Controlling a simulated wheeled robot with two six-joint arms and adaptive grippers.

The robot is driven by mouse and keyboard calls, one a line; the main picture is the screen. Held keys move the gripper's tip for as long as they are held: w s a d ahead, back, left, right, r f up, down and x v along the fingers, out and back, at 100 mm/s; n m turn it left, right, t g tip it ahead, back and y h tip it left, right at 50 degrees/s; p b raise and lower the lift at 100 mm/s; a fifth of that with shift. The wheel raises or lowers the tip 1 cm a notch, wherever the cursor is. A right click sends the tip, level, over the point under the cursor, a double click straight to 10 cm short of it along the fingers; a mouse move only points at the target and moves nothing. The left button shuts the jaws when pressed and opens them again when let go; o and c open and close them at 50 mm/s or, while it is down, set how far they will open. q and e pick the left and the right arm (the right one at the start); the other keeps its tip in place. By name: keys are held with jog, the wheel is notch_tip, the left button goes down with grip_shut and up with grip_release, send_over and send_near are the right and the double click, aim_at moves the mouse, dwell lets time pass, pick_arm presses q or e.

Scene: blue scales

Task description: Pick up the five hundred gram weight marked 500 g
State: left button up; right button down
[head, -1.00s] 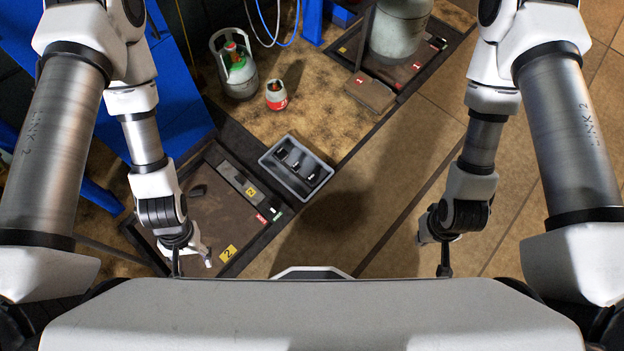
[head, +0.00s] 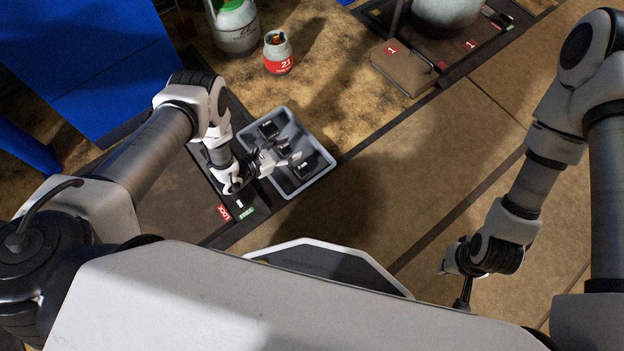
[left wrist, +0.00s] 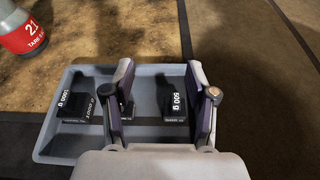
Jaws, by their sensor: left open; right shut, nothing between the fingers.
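The 500 g weight (left wrist: 174,105) is a black block with white lettering in a grey tray (left wrist: 62,147). In the head view it is the weight (head: 304,169) nearest the tray's lower right end. My left gripper (head: 286,158) is open over the tray, its fingers pointing into it. In the left wrist view the 500 g weight appears between the fingers (left wrist: 161,108), closer to the right one. I cannot tell whether they touch it. My right gripper (head: 464,294) is shut and empty, away from the tray on the right.
Two other black weights share the tray: one at the far left (left wrist: 74,104), and a middle one (left wrist: 127,108) partly behind the left finger. A small red and grey cylinder marked 21 (head: 278,54) stands behind the tray. The brown floor (head: 400,180) to the right is clear.

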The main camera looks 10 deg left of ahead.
pick_arm(q)
jog(key=b, duration=0.3)
send_near(298, 169)
jog(key=shift+g, duration=0.3)
jog(key=x, duration=0.4)
jog(key=shift+w, duration=0.45)
jog(key=shift+s+d+f, duration=0.15)
jog(key=shift+f, duration=0.25)
jog(key=b+x, duration=0.4)
jog(key=x, duration=0.3)
jog(key=shift+b, duration=0.4)
jog(key=shift+w+r, duration=0.15)
jog(key=shift+w, duration=0.05)
grip_shut()
pick_arm(e)
notch_tip(298, 169, down, 10)
jog(key=shift+f, duration=0.2)
